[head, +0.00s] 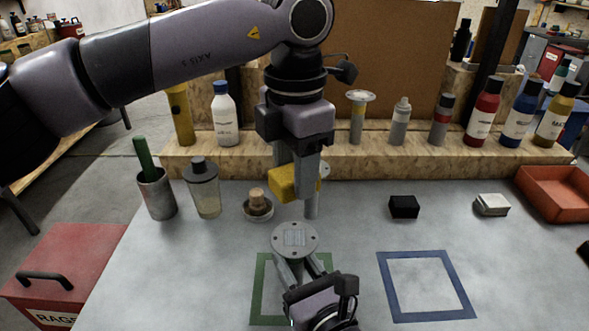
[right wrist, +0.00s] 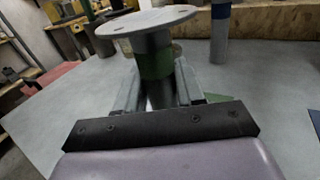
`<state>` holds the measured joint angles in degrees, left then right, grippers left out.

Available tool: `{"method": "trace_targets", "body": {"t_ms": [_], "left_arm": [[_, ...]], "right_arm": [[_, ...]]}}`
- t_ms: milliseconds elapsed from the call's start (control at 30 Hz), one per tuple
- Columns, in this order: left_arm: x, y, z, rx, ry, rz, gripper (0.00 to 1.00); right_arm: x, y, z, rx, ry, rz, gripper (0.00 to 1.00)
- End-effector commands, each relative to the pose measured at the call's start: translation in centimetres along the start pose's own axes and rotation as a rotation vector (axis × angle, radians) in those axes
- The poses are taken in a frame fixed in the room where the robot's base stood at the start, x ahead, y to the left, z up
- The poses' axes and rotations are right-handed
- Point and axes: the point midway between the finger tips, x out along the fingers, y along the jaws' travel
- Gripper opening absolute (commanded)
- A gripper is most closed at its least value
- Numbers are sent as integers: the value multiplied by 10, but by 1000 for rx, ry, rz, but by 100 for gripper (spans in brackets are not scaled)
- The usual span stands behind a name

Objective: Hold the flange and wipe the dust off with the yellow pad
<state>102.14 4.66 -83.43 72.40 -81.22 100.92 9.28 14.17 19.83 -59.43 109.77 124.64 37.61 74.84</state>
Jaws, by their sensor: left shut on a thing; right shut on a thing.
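The flange (head: 295,246) is a grey disc with bolt holes and a paler square patch in the middle of its face. In the right wrist view the flange (right wrist: 150,22) shows its rim and a stem with a green band. My right gripper (head: 296,270) is shut on the stem and holds the flange face up over the green square outline (head: 257,290). My left gripper (head: 298,184) points down and is shut on the yellow pad (head: 285,182). The pad is behind and above the flange, apart from it. The fingers hide part of the pad.
A jar (head: 204,190), a cup with a green-handled tool (head: 158,195) and a small dish (head: 258,213) stand to the left. A black block (head: 404,207), a pale block (head: 491,205) and an orange tray (head: 560,207) lie right. The blue square outline (head: 429,317) is empty.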

Motion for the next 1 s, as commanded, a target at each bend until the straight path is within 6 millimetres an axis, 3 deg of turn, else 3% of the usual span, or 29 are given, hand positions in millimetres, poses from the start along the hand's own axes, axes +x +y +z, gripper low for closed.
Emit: {"method": "trace_targets", "body": {"t_ms": [167, 200, 267, 667, 1000], "left_arm": [[0, 0, 0, 0, 0, 0, 15], [0, 0, 0, 0, 0, 0, 15], [0, 0, 0, 0, 0, 0, 15], [0, 0, 0, 0, 0, 0, 15], [0, 0, 0, 0, 0, 0, 15]], "right_arm": [[0, 0, 0, 0, 0, 0, 0], [0, 0, 1, 0, -3, 0, 47], [0, 0, 1, 0, -2, 0, 67], [-5, 0, -1, 0, 2, 0, 67], [-60, 0, -2, 2, 5, 0, 67]]}}
